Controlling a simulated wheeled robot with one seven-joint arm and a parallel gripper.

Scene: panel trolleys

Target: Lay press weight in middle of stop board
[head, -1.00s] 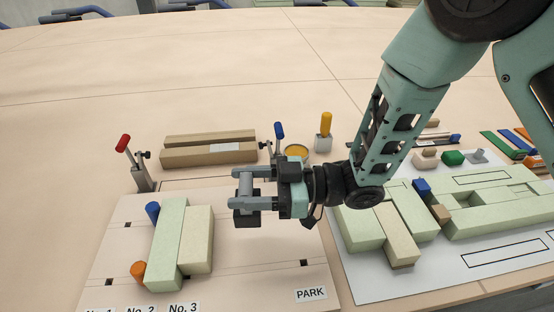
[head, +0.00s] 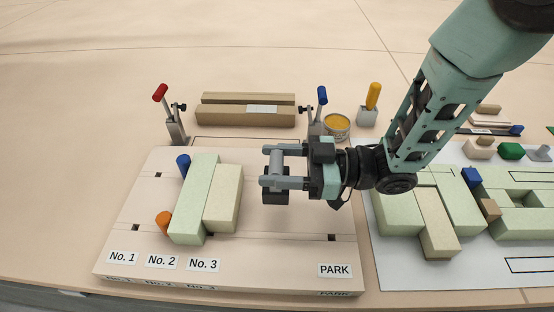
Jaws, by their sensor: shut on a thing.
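The stop board (head: 290,262) is a pale beige board with labels No. 1, No. 2, No. 3 and PARK along its near edge. My gripper (head: 268,167) points left over the middle-right part of this board. It is shut on the press weight (head: 275,197), a dark block with a grey upright cylinder as its grip. The weight's underside is hidden, so I cannot tell whether it touches the board. A pale green block (head: 193,200) and a cream block (head: 223,198) lie side by side on the board's left part, left of the weight.
A blue peg (head: 183,165) and an orange peg (head: 163,222) stand left of the blocks. Red-handled (head: 175,125) and blue-handled (head: 317,115) clamps stand at the back edge. Brown bars (head: 245,116) lie behind. A white sheet with green blocks (head: 400,213) is right.

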